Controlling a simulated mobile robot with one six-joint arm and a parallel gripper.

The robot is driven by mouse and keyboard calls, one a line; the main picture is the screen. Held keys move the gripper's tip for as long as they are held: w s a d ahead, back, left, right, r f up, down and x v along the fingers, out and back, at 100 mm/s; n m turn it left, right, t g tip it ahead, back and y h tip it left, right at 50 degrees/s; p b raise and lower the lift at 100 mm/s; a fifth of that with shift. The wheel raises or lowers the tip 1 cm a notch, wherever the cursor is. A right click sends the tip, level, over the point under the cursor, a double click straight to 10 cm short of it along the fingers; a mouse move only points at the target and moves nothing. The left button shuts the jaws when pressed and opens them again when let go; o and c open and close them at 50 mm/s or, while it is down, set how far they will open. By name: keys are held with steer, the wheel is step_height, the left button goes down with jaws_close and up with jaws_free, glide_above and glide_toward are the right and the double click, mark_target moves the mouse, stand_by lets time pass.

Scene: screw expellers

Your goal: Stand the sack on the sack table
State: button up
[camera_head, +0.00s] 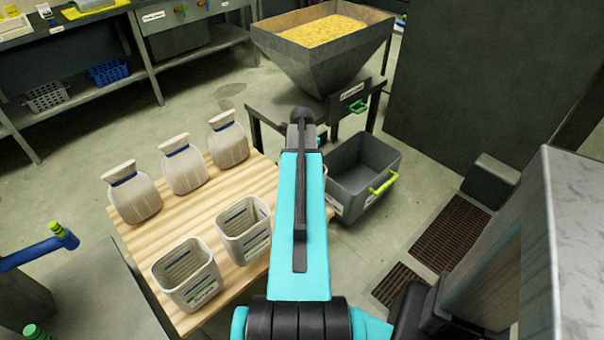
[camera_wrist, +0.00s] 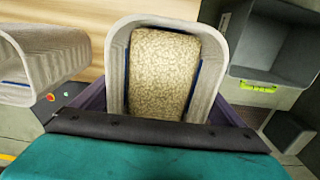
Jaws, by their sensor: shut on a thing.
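My gripper (camera_wrist: 162,108) is shut on an open-topped pale grey sack (camera_wrist: 118,75), with a dark finger on each side of it. The sack holds beige, grainy material, and its mouth faces the wrist camera. My cyan arm hides the gripper and the held sack in the head view. The wooden sack table (camera_head: 205,250) is at the left in the head view. At the left in the wrist view, another open sack (camera_wrist: 50,60) stands beside the held one, apart from it. Whether the held sack touches anything below is hidden.
Three closed sacks (camera_head: 184,168) stand at the table's back, and two open ones (camera_head: 188,275) at its front. A grey bin (camera_head: 362,170) with a green handle is right of the table, below a hopper (camera_head: 325,55) of yellow grain. Clear wood shows between the rows.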

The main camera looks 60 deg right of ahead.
steer(key=shift+f, duration=1.75)
steer(key=o, duration=1.8)
steer(key=shift+c, duration=0.2)
step_height(320, 180, up, 12)
steer(key=shift+s, duration=0.1)
